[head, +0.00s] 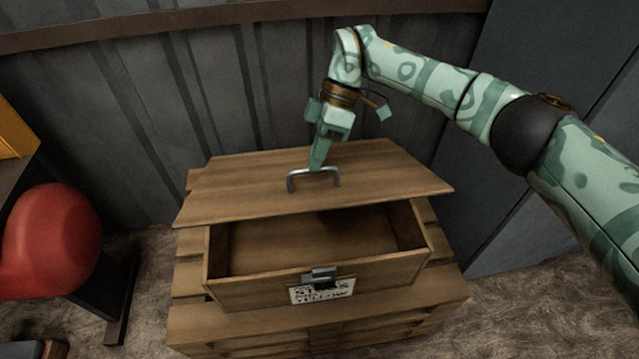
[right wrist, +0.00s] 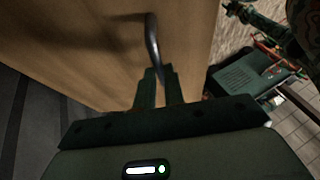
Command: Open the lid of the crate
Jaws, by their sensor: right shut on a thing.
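The wooden crate (head: 395,274) stands in the middle of the head view on a slatted wooden base. Its lid (head: 245,185) is partly raised and tilted above the box, and the open inside shows below its front edge. A metal handle (head: 292,184) sits on the lid. My right gripper (head: 318,168) is shut on this handle from above. In the right wrist view, the handle (right wrist: 152,40) runs down between the two fingers, with the lid's wood (right wrist: 95,45) behind it. My left gripper is not in view.
A metal latch (head: 319,275) and a lettered label (head: 322,291) are on the crate's front. A dark corrugated wall (head: 130,110) stands behind. A red rounded object (head: 52,240) is at left, and a grey panel (head: 540,200) at right. Bare floor (head: 520,310) lies at front right.

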